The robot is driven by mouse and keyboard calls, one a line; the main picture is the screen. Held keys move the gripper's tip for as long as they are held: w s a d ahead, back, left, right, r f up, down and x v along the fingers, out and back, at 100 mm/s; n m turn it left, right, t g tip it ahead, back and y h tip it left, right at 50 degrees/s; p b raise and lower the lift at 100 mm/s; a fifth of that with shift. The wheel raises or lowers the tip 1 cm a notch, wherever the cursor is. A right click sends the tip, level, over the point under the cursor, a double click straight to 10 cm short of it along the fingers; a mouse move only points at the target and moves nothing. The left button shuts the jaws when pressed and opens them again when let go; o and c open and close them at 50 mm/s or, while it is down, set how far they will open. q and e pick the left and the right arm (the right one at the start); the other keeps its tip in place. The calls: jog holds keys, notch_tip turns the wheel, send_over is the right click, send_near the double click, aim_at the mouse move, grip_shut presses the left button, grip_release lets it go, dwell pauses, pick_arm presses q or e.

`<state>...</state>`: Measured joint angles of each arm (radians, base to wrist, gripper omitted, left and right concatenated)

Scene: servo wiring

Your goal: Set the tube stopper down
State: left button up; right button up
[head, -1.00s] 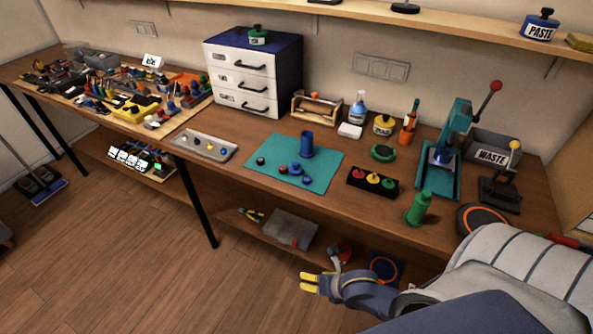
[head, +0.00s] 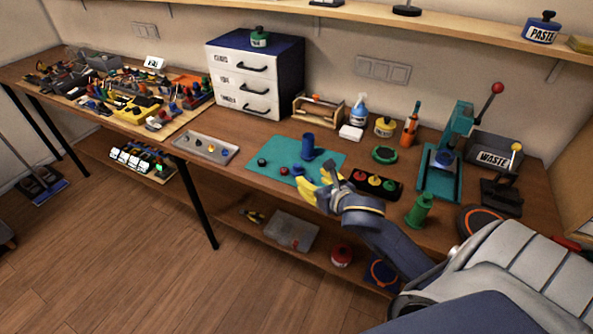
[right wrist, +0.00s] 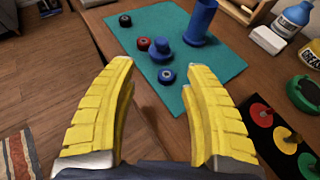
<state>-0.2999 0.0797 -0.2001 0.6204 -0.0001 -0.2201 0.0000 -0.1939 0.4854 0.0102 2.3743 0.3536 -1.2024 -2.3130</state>
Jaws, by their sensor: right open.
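A blue stopper with a round knob (right wrist: 161,48) sits on the teal mat (right wrist: 222,66) in the right wrist view; it also shows in the head view (head: 298,168). The blue tube (head: 308,146) stands upright on the mat behind it, apart from the stopper. My right gripper (head: 318,183) is open and empty above the mat's front edge. In the right wrist view its yellow fingers (right wrist: 158,85) are spread wide, with the stopper beyond the tips. My left gripper is not in view.
A black holder with coloured knobs (head: 374,182) stands right of the mat. A grey tray (head: 205,147) lies to its left. The mat's left part is mostly clear.

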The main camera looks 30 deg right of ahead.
aim_at(298, 170)
jog(key=shift+f+x, duration=0.2)
jog(key=shift+x, duration=6)
jog(key=shift+o, duration=0.3)
jog(key=shift+s, duration=0.1)
jog(key=c, duration=0.7)
jog(key=shift+c, duration=0.4)
